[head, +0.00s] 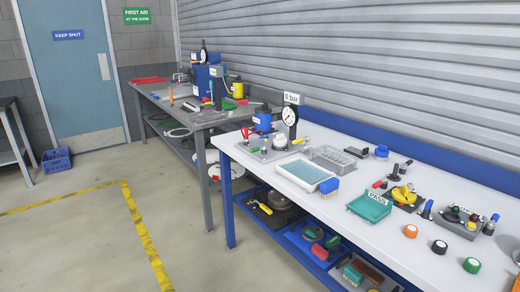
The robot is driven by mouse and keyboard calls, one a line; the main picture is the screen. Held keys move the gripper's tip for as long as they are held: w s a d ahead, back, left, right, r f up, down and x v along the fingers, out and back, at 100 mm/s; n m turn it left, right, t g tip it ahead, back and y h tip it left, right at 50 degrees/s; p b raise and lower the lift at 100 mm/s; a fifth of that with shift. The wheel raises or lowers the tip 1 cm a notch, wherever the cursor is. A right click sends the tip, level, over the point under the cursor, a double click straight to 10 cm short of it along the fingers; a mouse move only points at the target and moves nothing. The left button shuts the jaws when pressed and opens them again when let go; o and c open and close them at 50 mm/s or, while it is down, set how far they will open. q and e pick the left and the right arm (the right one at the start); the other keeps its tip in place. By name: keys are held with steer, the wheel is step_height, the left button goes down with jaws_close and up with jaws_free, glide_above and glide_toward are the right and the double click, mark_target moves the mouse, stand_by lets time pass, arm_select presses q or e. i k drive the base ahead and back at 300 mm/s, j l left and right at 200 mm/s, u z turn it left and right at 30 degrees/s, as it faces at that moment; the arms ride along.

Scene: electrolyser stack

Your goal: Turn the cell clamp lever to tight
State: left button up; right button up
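I cannot tell for sure which part is the cell clamp lever. A yellow curved part (403,193) sits on a small dark base on the white bench (318,216), right of the teal tray. A grey block with several knobs (457,222) stands farther right on the same bench. A rig with a blue cylinder (263,120), a dial gauge (290,116) and a red handle (246,133) stands at the bench's far left end, under a "0 bar" sign. Neither of my grippers is in view.
A teal tray (370,207) marked "PASS", a white tray (306,173) and a wire basket (333,157) stand on the bench. Orange, black and green round caps (471,265) lie near its front edge. A grey bench (190,118) stands behind.

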mark_target(264, 147)
steer(key=l+u, duration=0.2)
steer(key=l, duration=0.45)
steer(key=z, duration=0.35)
steer(key=i+j+z, duration=0.25)
steer(key=i+z, duration=0.15)
steer(key=i+j+z, duration=0.35)
